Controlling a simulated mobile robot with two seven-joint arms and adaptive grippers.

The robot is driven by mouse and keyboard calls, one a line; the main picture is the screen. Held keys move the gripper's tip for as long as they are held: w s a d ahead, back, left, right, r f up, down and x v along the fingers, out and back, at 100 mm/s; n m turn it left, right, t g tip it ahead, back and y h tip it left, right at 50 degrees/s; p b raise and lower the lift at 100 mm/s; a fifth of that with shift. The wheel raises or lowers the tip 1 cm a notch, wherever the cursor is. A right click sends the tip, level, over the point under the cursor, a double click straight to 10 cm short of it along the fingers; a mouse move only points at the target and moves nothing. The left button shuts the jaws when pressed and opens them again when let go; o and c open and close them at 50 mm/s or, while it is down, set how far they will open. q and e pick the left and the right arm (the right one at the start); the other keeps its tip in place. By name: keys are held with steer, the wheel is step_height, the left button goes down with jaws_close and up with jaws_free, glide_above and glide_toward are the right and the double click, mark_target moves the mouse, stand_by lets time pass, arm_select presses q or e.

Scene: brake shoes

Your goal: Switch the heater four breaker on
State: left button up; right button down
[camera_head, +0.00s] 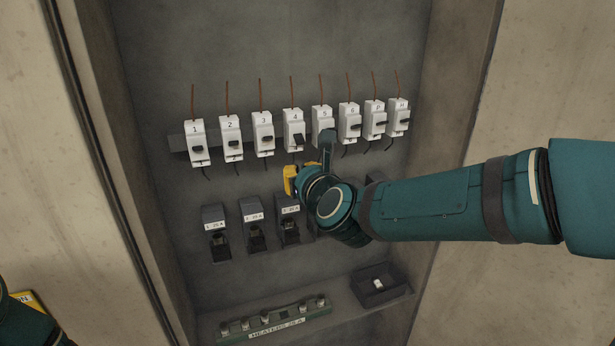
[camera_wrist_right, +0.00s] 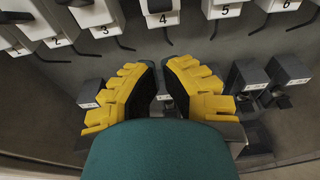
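The breaker numbered 4 (camera_head: 294,130) is a white unit in the row on the cabinet's back wall. Its dark toggle appears to point out and downward; I cannot be sure of its position. In the right wrist view the lower end of breaker 4 (camera_wrist_right: 160,17) shows at the top, above the fingers. My right gripper (camera_wrist_right: 162,66) has two yellow fingers with black pads, with a gap between the tips and nothing held. In the head view the right gripper (camera_head: 297,178) is below breaker 4, partly hidden by its own wrist. My left gripper is out of view.
Other white breakers, such as 3 (camera_head: 263,133) and 6 (camera_head: 350,122), stand close on both sides. Black fuse holders (camera_head: 254,231) sit below. A green terminal strip (camera_head: 275,319) and a dark tray (camera_head: 381,286) are at the bottom. Cabinet side walls bound the space.

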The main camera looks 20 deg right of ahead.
mark_target(291, 151)
steer(key=shift+w+a+r+p, duration=0.1)
steer(key=shift+w+r+p, duration=0.85)
steer(key=shift+w+r, duration=0.4)
steer(key=shift+s, duration=0.15)
